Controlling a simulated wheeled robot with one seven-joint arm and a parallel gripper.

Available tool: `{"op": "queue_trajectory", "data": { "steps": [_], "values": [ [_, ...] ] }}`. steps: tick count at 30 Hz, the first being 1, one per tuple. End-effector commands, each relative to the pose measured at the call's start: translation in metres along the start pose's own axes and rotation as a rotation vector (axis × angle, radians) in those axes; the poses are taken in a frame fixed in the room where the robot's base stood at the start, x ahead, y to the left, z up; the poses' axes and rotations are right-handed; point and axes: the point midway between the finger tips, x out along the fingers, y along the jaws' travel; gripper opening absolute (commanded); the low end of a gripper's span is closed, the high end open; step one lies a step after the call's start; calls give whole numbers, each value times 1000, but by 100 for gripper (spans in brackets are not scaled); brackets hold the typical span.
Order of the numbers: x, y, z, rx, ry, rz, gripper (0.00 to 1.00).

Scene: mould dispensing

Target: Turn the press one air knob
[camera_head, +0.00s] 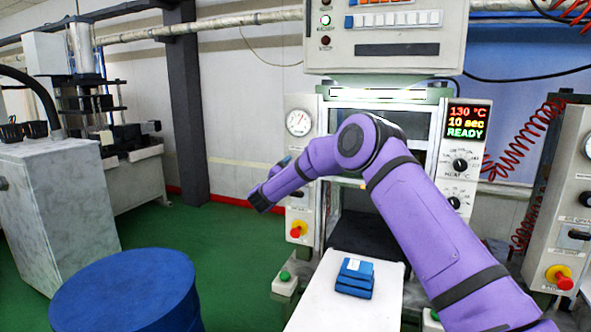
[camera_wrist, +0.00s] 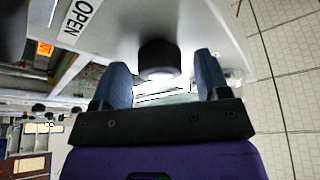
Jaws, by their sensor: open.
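My gripper (camera_wrist: 160,78) is open, with one blue finger on each side of the knob. A gap shows between the knob and each finger; I see no contact. In the head view my gripper (camera_head: 279,169) is at the press's left control panel (camera_head: 298,103), below the round gauge (camera_head: 298,122). The knob cannot be made out there, behind my gripper and arm.
A red and yellow button (camera_head: 297,229) sits lower on the same panel. The press display (camera_head: 467,122) reads 130 °C, 10 sec, READY. Blue blocks (camera_head: 355,278) lie on the white table (camera_head: 325,310) in front. A blue drum (camera_head: 125,290) stands at lower left.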

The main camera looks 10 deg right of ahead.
Motion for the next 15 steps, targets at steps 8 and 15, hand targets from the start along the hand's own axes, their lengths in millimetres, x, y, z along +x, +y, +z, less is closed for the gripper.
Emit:
{"op": "queue_trajectory", "data": {
  "steps": [8,15],
  "values": [
    [-36,-1,0,0,-2,-3,69],
    [-80,-1,0,0,-2,-2,69]
  ]
}}
